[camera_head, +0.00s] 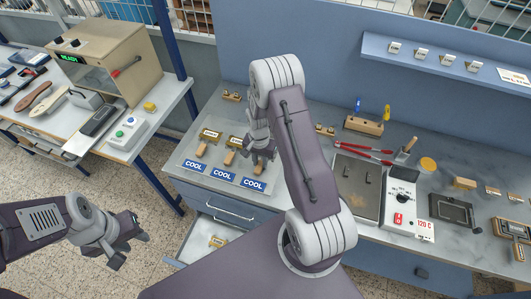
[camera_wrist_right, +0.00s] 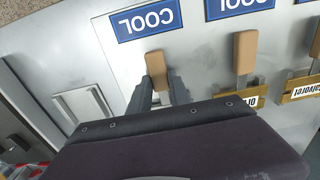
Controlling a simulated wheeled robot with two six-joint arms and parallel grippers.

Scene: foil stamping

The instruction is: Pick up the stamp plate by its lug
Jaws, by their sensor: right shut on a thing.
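Two brass stamp plates (camera_head: 211,134) (camera_head: 237,142) with tan lugs lie in a row on the pale mat at the left of the bench. My right gripper (camera_head: 262,158) is low over the right end of this row. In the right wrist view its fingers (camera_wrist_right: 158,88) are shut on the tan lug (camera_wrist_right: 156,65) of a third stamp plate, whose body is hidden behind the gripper. The lug points toward a blue COOL label (camera_wrist_right: 146,18). I cannot tell whether this plate is clear of the mat. My left gripper (camera_head: 128,245) is open and empty, away from the bench.
Blue COOL labels (camera_head: 223,174) line the mat's front. An open drawer (camera_head: 195,246) below holds another brass piece (camera_head: 218,241). Red-handled tongs (camera_head: 365,152), a dark plate (camera_head: 355,187) and a white 120 C controller (camera_head: 402,199) stand to the right. A READY machine (camera_head: 105,55) is on the left table.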

